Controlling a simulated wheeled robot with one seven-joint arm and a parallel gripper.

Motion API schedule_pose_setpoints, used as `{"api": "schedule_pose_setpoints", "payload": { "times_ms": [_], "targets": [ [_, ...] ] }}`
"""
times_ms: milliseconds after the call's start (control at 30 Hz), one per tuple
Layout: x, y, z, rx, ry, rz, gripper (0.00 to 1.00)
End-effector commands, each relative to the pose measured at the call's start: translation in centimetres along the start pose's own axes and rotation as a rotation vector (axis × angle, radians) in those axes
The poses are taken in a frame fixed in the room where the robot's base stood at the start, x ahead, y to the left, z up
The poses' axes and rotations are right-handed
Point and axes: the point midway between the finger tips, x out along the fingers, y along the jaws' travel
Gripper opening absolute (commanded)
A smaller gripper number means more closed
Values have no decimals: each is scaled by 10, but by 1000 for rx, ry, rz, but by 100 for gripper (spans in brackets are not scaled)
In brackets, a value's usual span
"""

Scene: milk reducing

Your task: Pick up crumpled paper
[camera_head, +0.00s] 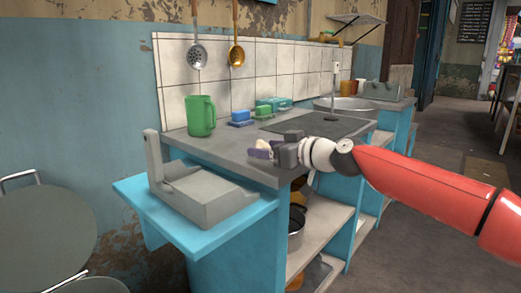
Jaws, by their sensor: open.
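My gripper (261,150) is at the end of my arm, which reaches in from the right. It is over the front part of the grey countertop (230,148), pointing left. Small pale and purplish shapes show at its tip; I cannot tell whether they are only the fingers or include crumpled paper. No crumpled paper can be picked out for sure elsewhere. The gripper is open, and part of the counter behind it is hidden.
A green mug (201,116) and blue and green blocks (241,117) stand behind the gripper. A grey tray-like device (200,198) sits on a blue side shelf (140,190). A sink (345,104) lies further right. A round table (40,235) is at left.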

Motion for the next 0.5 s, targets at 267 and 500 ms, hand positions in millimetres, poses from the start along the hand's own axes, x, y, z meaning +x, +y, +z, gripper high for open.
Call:
{"api": "schedule_pose_setpoints", "payload": {
  "times_ms": [267,500],
  "targets": [
    [25,0,1,0,0,1,64],
    [25,0,1,0,0,1,59]
  ]
}}
